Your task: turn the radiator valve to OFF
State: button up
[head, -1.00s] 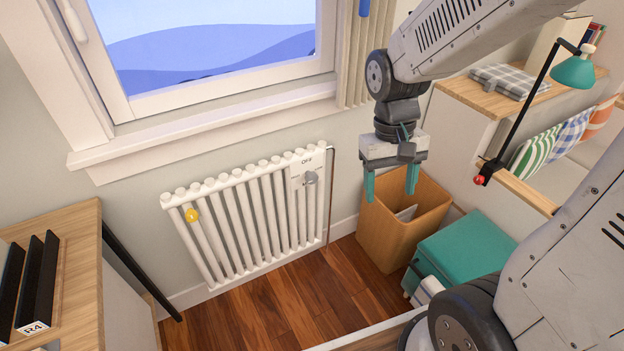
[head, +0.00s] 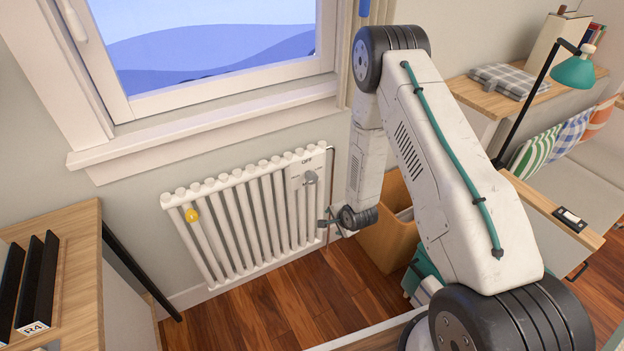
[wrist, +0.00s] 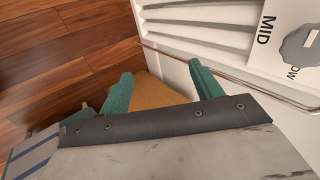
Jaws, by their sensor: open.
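The white radiator (head: 236,225) stands under the window. A pale plate (head: 295,172) on its right end carries the word OFF at the top and a grey valve knob (head: 311,178). In the wrist view the grey knob (wrist: 297,46) is cut by the right edge, beside MID and a partly hidden word ending in "OW". I cannot tell the exact setting. My gripper (wrist: 163,80) has two teal fingers, spread apart and empty, apart from the knob. In the head view my wrist is low at the radiator's right end, and the fingers are hidden.
A yellow knob (head: 191,215) is at the radiator's left end. A thin pipe (head: 329,160) runs down its right side. A desk (head: 70,260) is at left. Wood floor (head: 265,310) is free in front.

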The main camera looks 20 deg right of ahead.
notch_tip(320, 180, down, 2)
jog(key=w+a+m+t+y, duration=0.1)
jog(key=w+m+t, duration=0.1)
jog(key=m+t, duration=0.2)
jog(key=m+t+y, duration=0.1)
jog(key=m+t, duration=0.5)
jog(key=m, duration=0.2)
send_near(314, 181)
jog(key=w, duration=0.6)
jog(key=w+a, duration=0.1)
jog(key=w, duration=0.1)
jog(key=w+a, duration=0.1)
jog(key=w, duration=0.2)
jog(key=shift+f, duration=0.2)
jog(key=c, duration=1)
